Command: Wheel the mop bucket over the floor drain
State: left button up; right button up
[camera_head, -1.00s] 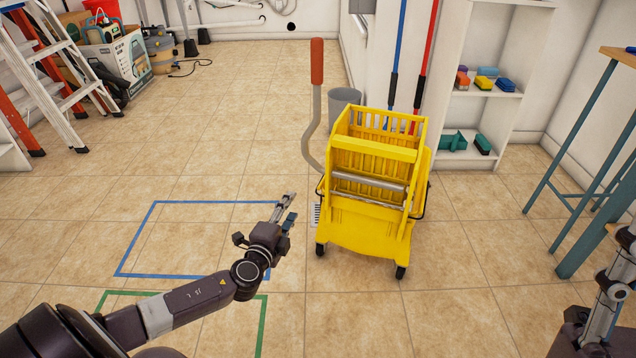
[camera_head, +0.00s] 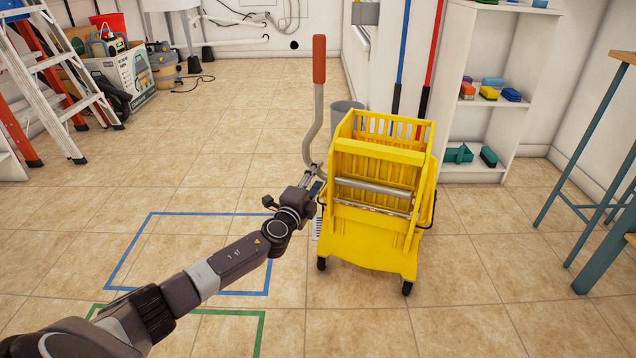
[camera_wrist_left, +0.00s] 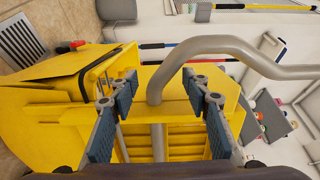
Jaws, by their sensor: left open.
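The yellow mop bucket (camera_head: 368,240) with its wringer stands upright on the tiled floor, right of centre in the head view. Its grey bent wringer lever (camera_head: 311,135) rises on the left side to a red grip (camera_head: 319,60). The floor drain grate (camera_head: 317,228) shows as a sliver at the bucket's left side, and more fully in the wrist view (camera_wrist_left: 20,40). My left gripper (camera_head: 314,174) is at the lever's lower part. In the wrist view its open fingers (camera_wrist_left: 160,95) stand on both sides of the grey lever. My right gripper is out of view.
Blue tape (camera_head: 150,213) and green tape (camera_head: 262,325) outline areas on the floor at left. A grey bin (camera_head: 347,113) and shelf (camera_head: 480,178) stand behind the bucket. A blue-legged table (camera_head: 592,250) is at right.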

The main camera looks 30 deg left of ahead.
pick_arm(q)
jog(key=shift+w+a+r+b, duration=0.15)
jog(key=shift+w+b, duration=0.1)
jog(key=shift+w, duration=0.45)
jog(key=shift+w+a+f+b, duration=0.15)
jog(key=shift+w+b, duration=0.1)
jog(key=shift+w, duration=0.45)
jog(key=shift+r, duration=0.1)
jog(key=shift+c, duration=0.4)
grip_shut()
